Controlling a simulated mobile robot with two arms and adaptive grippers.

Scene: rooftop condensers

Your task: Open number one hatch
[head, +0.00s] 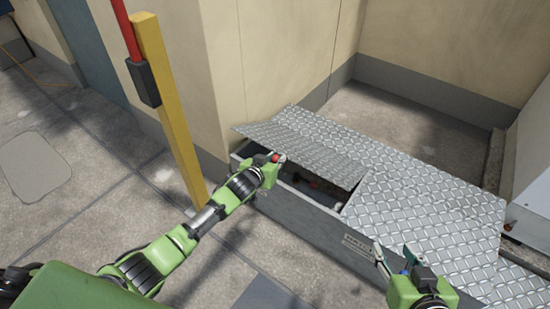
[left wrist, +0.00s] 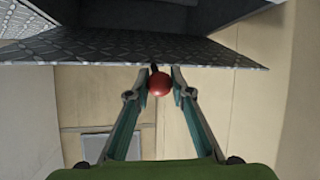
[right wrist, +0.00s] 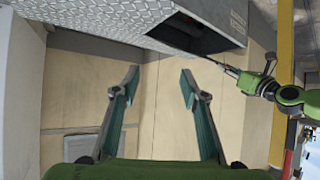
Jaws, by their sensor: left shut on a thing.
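A diamond-plate hatch lid (head: 310,150) is raised at a tilt at the left end of a low metal housing (head: 310,215). A dark opening shows beneath it. My left gripper (head: 277,159) is at the lid's near left edge, shut on a red knob (left wrist: 158,84) attached to the lid. The lid's plate (left wrist: 100,46) also shows in the left wrist view. My right gripper (head: 394,252) is open and empty beside the front of the housing; it shows in the right wrist view (right wrist: 160,76). A small label (head: 359,243) on the housing front is too small to read.
Flat diamond-plate covers (head: 425,205) lie to the right of the opening. A yellow post (head: 168,105) stands left of the housing, close to my left arm. Beige walls (head: 265,60) stand behind, and a pale unit (head: 530,165) is at the right. Paved floor lies in front and left.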

